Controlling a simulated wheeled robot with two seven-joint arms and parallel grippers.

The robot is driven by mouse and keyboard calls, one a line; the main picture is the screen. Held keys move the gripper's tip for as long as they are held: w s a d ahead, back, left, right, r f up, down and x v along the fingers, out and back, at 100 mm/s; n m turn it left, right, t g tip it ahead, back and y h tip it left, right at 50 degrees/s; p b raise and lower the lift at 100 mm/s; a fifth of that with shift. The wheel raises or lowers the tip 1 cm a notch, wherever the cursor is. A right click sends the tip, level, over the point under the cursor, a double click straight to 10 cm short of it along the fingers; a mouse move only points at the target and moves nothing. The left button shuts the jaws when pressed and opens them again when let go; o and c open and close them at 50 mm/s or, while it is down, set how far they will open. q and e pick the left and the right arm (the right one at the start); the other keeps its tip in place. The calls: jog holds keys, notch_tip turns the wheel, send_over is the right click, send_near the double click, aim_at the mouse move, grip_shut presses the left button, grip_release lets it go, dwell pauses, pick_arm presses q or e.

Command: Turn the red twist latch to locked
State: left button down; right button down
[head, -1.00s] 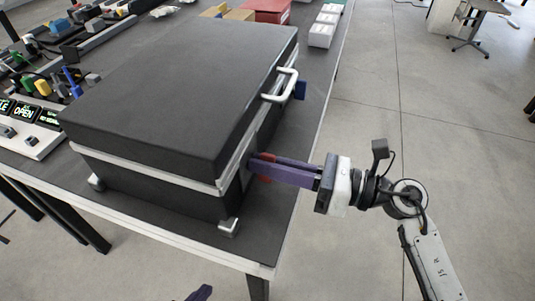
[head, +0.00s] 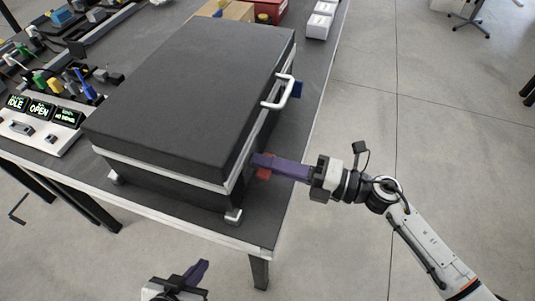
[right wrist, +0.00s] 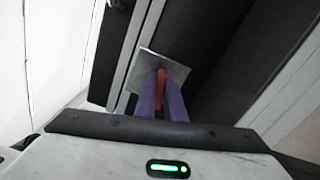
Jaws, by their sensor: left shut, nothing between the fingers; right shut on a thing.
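The red twist latch (head: 264,173) is on the right side of the black case (head: 190,85), near its front corner. My right gripper (head: 258,161) is at the latch, its purple fingers shut on it. In the right wrist view the red latch (right wrist: 160,80) shows between the fingertips (right wrist: 160,92), in front of a square metal plate (right wrist: 163,70). The fingers hide part of the latch. My left gripper (head: 197,272) is at the bottom of the head view, shut and empty, away from the case.
A panel with lit displays (head: 40,112) reading IDLE and OPEN stands at the left.

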jog(key=shift+m+p, duration=0.4)
jog(key=shift+m, duration=0.3)
jog(key=shift+f+m+p, duration=0.1)
jog(key=shift+m+p, duration=0.35)
jog(key=shift+m, duration=0.35)
jog(key=c, duration=1.8)
grip_release()
jog(key=shift+c, duration=0.2)
